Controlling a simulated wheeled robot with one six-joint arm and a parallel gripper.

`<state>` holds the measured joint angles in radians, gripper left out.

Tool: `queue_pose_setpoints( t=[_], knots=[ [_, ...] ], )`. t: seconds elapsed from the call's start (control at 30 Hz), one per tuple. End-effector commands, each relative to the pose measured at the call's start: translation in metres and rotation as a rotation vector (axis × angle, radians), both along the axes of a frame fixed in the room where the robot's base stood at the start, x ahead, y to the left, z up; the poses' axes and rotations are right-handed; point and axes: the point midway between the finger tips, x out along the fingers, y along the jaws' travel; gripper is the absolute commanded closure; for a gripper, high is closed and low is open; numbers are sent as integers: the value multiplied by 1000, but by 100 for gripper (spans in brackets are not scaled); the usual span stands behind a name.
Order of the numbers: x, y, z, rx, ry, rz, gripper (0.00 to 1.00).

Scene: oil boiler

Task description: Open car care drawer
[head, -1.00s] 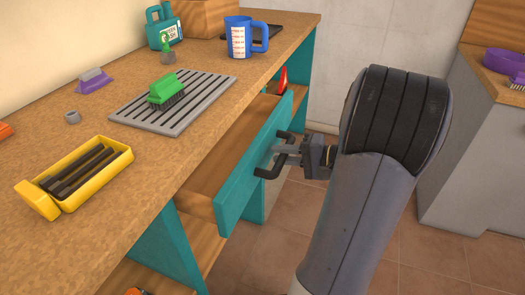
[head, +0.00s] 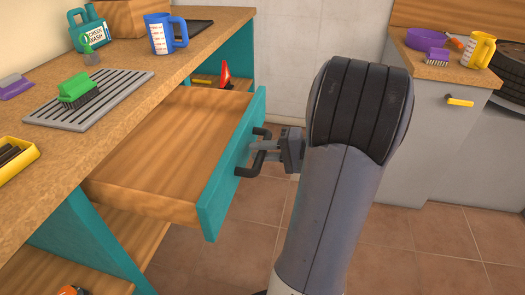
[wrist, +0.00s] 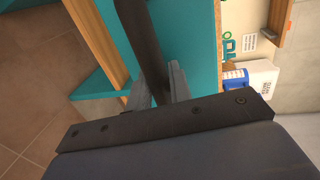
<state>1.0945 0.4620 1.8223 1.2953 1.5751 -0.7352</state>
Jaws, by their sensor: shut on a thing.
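The drawer (head: 165,152) with a teal front (head: 228,175) and wooden body is pulled well out from under the workbench in the head view. What shows of its inside is bare wood. A dark bar handle (head: 248,163) is on the teal front. My gripper (head: 262,148) is shut on this handle, reaching it from the right. In the wrist view the dark handle bar (wrist: 143,45) passes between the two grey fingers (wrist: 160,88), with the teal front behind it. My arm hides part of the floor.
The wooden workbench (head: 110,128) carries a green brush (head: 77,88) on a grey grate (head: 118,95), a blue jug (head: 160,35), a screen wash bottle (head: 90,30) and a yellow tray (head: 18,163). A grey cabinet (head: 430,130) stands at right. Tiled floor lies open between.

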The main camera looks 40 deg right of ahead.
Motion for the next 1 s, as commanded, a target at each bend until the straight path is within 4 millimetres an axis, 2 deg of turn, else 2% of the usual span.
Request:
queue_pose_setpoints(
  t=[0.17, 0.2, 0.4, 0.77, 1.0],
  knots=[
    [0, 0, 0, 0, 2, 1, 100],
    [0, 0, -1, 0, 2, 1, 78],
    [0, 0, 0, 0, 1, 0, 62],
    [-5, -5, 2, 0, 0, -2, 60],
    [-36, -30, 12, 0, 1, -6, 60]
  ],
)
